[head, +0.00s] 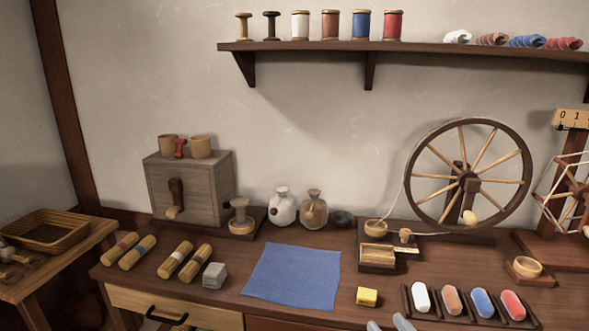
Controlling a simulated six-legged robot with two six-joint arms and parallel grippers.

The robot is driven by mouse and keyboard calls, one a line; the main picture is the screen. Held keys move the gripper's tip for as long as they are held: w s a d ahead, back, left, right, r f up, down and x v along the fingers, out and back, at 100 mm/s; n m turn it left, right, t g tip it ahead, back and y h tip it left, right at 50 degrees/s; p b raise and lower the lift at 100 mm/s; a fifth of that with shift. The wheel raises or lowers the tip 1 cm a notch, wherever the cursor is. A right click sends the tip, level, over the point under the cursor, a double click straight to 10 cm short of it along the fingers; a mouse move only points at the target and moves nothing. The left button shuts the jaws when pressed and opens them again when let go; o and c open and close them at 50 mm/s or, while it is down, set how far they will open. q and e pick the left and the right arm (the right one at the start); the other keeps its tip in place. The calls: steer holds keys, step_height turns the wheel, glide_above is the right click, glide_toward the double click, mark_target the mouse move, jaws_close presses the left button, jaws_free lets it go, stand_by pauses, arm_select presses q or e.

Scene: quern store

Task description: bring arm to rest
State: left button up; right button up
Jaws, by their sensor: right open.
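The two pale grey fingertips of my right gripper (389,324) show at the bottom edge of the head view, right of the middle. They stand apart with nothing seen between them. They are just below the yellow block (367,296) and left of the dark tray (408,305) of coloured rolls. The rest of the right gripper and its arm are cut off by the frame. My left gripper and arm are not in view.
The wooden bench (225,262) carries a blue cloth (292,276), a grey cube (214,275), a small open wooden box (377,264), a spinning wheel (408,180) and a grey wooden box mill (190,185). A shelf (400,49) of spools hangs above.

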steer(key=s+a+f+m+g, duration=0.1)
steer(key=s+a+f+g, duration=0.2)
steer(key=f, duration=0.8)
steer(key=s+a+f+m+g, duration=0.1)
steer(key=s+a+f+g, duration=0.2)
steer(key=f, duration=0.7)
steer(key=s+f+m+g+h, duration=0.1)
steer(key=s+f+m+g, duration=0.1)
steer(key=s+f+g, duration=0.55)
steer(key=s+f+m+g+h, duration=0.1)
steer(key=s+f+g, duration=0.25)
steer(key=s, duration=0.65)
step_height(320, 180, up, 21)
steer(key=s+p, duration=0.1)
steer(key=p, duration=2)
steer(key=shift+a, duration=0.45)
steer(key=shift+s, duration=0.1)
